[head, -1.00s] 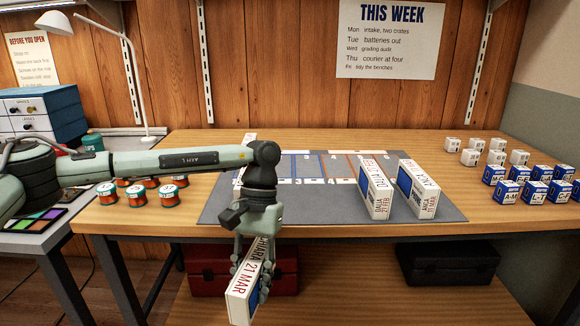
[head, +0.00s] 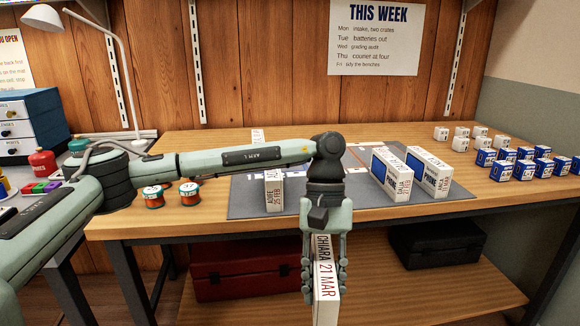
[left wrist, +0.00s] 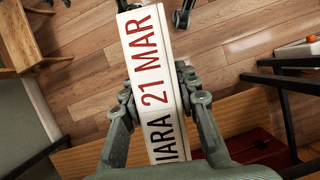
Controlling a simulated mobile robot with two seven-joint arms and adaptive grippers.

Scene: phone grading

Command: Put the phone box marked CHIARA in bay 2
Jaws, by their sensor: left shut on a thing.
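The white phone box marked CHIARA (head: 324,285), with "21 MAR" in red, is held upright in front of the table's front edge. My left gripper (head: 323,280) is shut on it, with a finger on each side. In the left wrist view the box (left wrist: 150,60) sits between the fingers of the gripper (left wrist: 160,115), and part of its name is hidden. The grey mat (head: 250,205) with marked bays lies on the table. My left arm hides much of the mat and most bay numbers. My right gripper is not in view.
A white box marked AIMEE (head: 274,190) stands on the mat at the left. Two more phone boxes, DALIA (head: 393,180) and another (head: 428,175), stand at the right. Small blue and white boxes (head: 503,171) fill the table's right end. Spools (head: 153,197) stand at the left.

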